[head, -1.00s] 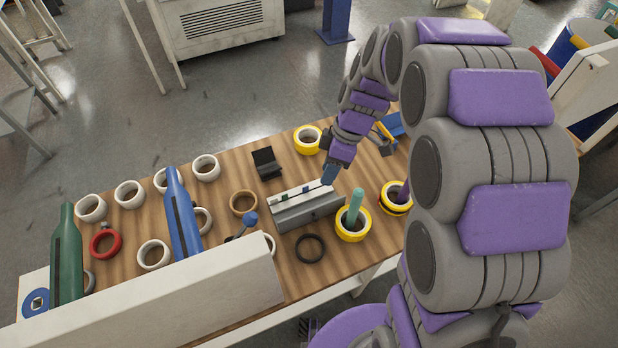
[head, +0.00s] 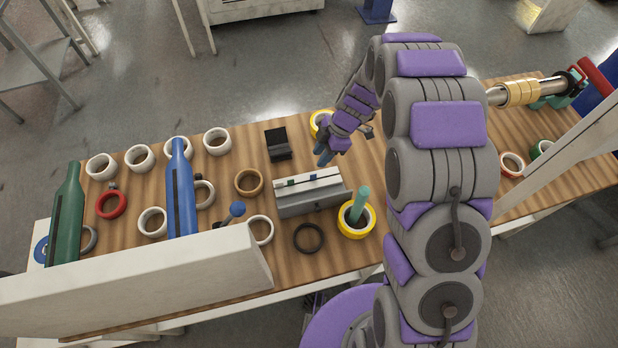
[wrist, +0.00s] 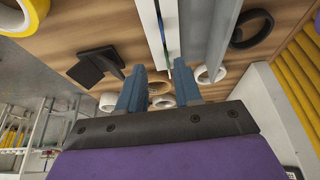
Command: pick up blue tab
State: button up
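The blue tab (head: 313,177) is a small dark blue piece on the pale top strip of a grey box (head: 312,203) on the table. A green tab (head: 291,183) sits left of it on the same strip. My gripper (head: 325,156) is just behind the box's right half, above the table and apart from the blue tab. In the wrist view the two blue-grey fingers (wrist: 160,70) are spread apart with nothing between them. The strip's blue mark (wrist: 161,24) shows above the fingertips there, and the green mark (wrist: 168,73) shows between them.
A black stand (head: 278,152) is behind the box. A brown ring (head: 248,191) lies left, a black ring (head: 309,237) in front, and a yellow roll with a teal rod (head: 358,209) right. A yellow roll (head: 313,121) is close behind my gripper. White rolls and bottles fill the left.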

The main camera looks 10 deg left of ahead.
aim_at(313, 178)
jog(key=f, duration=0.2)
jog(key=d+f, duration=0.1)
jog(key=shift+s+d+f, duration=0.1)
jog(key=shift+s, duration=0.2)
jog(key=a+f, duration=0.2)
jog(key=f, duration=0.1)
jog(key=a+f+b, duration=0.1)
jog(key=shift+s+a+f, duration=0.25)
jog(key=shift+f, duration=0.5)
jog(key=shift+s+d, duration=0.1)
jog(key=shift+d, duration=0.85)
jog(key=shift+a+f, duration=0.2)
jog(key=shift+a, duration=0.8)
jog(key=c, duration=0.6)
jog(key=shift+d+r, duration=0.15)
jog(key=shift+d, duration=0.65)
grip_shut()
